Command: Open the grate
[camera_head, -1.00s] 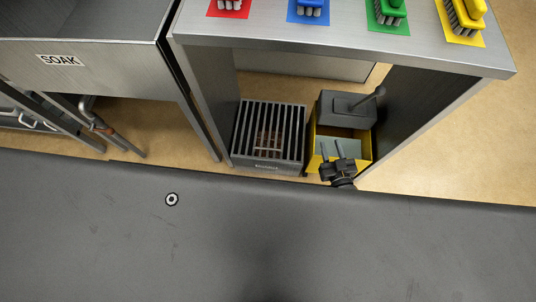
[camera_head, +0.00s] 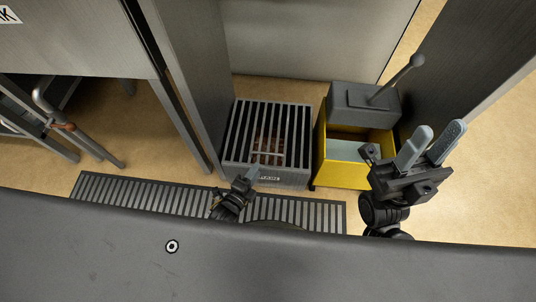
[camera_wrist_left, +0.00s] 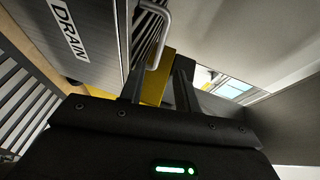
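A dark slatted grate (camera_head: 266,130) lies flat on top of a grey metal box under the bench in the head view. Reddish-brown material shows between its bars. The box front carries a DRAIN label, readable in the left wrist view (camera_wrist_left: 70,28). A silver bar handle (camera_wrist_left: 160,42) shows there, ahead of the fingers. My left gripper (camera_head: 254,172) is at the front edge of the box, beside the label. Its fingers (camera_wrist_left: 160,88) are apart with nothing clearly between them. Contact with the handle cannot be told. My right gripper (camera_head: 432,145) is open and empty, right of the yellow bucket.
A yellow mop bucket (camera_head: 345,170) with a grey wringer (camera_head: 362,102) and lever stands right of the box. A slatted floor drain (camera_head: 140,195) runs in front. Metal bench panels stand at left (camera_head: 195,70) and right (camera_head: 450,60). Pipes stand at far left.

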